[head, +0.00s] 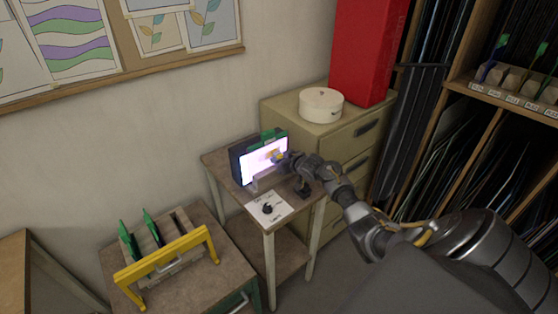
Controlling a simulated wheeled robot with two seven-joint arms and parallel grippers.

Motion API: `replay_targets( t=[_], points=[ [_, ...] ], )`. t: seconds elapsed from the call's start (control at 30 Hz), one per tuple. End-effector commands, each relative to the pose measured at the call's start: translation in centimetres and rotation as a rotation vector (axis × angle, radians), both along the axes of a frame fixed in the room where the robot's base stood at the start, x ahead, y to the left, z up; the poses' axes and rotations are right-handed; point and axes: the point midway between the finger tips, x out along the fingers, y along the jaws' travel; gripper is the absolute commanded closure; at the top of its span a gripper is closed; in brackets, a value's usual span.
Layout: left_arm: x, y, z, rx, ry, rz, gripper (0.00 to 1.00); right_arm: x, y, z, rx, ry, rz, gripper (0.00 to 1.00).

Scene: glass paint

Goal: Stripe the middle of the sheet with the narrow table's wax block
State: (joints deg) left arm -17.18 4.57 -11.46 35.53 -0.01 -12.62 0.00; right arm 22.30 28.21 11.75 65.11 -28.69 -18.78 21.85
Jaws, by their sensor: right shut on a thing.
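The sheet (256,164) is a bright, glowing white panel standing upright in a dark frame with green at its top, on the narrow table (230,159). My right gripper (281,158) is at the right part of the sheet's face, shut on a small block, probably the wax block, which is mostly hidden by the fingers. Bluish and yellow-orange bits show by the fingertips; I cannot tell whether they are block or marks on the sheet. Whether the block touches the sheet is unclear. My left gripper is not in view.
A white paper (278,213) with a black item lies at the narrow table's front. A small dark object (303,189) stands to its right. A cabinet (341,142) with a round white box (321,105) is behind. A yellow-handled rack (163,256) stands lower left.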

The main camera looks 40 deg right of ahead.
Motion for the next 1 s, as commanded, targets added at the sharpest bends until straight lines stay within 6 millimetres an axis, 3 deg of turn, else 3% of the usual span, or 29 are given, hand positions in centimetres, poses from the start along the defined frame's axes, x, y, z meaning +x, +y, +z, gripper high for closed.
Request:
replay_targets(
  t=[0.33,0.73,1.0],
  points=[
    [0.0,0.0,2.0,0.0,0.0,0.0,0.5,0.0,3.2,0.3,0.002,-0.002,0.006,0.98],
    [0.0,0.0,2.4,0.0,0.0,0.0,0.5,-0.1,4.2,0.2,0.001,-0.002,0.003,0.98],
    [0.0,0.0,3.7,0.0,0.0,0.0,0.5,-0.1,6.5,0.2,0.002,0.0,0.002,0.98]
  ],
)
